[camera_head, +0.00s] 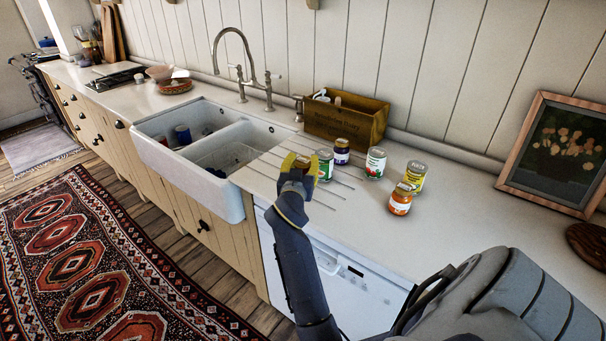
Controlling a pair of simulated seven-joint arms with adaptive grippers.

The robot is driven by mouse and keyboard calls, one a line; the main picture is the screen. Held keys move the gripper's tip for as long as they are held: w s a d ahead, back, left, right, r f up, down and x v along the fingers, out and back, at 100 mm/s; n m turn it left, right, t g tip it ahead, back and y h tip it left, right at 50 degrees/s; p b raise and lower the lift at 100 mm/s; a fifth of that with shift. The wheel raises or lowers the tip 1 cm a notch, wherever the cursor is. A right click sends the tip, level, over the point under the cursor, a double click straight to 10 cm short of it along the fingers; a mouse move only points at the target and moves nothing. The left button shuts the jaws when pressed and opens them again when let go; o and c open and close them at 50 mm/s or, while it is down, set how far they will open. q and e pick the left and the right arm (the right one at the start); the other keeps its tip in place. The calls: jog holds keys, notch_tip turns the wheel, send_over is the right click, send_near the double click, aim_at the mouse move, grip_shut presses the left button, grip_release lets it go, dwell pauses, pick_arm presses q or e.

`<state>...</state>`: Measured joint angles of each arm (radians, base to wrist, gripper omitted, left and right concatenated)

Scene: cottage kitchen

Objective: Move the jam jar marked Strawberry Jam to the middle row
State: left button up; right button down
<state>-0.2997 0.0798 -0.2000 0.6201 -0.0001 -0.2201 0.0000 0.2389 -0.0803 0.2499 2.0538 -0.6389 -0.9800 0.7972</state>
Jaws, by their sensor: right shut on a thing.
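My right gripper (296,168) is above the near part of the counter, beside the sink. It is shut on a small jar (304,161), mostly hidden by the fingers; its label cannot be read. Just right of it stand a green-labelled can (325,165) and a dark jar with a purple and white label (342,152). Further right are a white, green and red can (375,163), a yellow can (414,176) and an orange jar (400,199). No Strawberry Jam label is readable. My left gripper is not in view.
Thin dark grooves (318,209) run across the counter around the gripper. A wooden box (345,119) stands behind the jars against the wall. The white double sink (215,145) with items in it lies left. The counter to the right of the orange jar is clear up to a framed picture (560,150).

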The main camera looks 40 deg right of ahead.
jog(key=shift+f, duration=2.1)
jog(key=shift+f, duration=0.15)
jog(key=c, duration=0.8)
grip_release()
jog(key=shift+c, duration=0.2)
jog(key=shift+v, duration=2.75)
